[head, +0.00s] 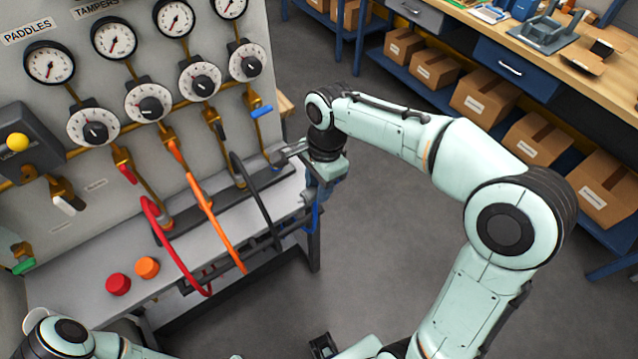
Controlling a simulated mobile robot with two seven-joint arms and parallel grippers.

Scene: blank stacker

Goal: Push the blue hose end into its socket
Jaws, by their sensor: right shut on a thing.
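My right gripper (288,153) reaches in from the right to the right end of the panel, just above the bench. It is shut on the blue hose end, which is mostly hidden by the jaws and wrist. The blue hose (316,213) shows below the wrist, at the bench's right edge. The fourth socket is at the right end of the dark rail (237,192), below the pipe with the blue valve handle (261,111). I cannot tell whether the hose end touches it. My left arm shows at the bottom left; its gripper is not clearly visible.
Red (172,250), orange (216,225) and black (262,207) hoses arc down left of my right gripper. Red (118,284) and orange (147,267) buttons are on the bench. A workbench (590,77) with boxes stands behind right. Floor between is clear.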

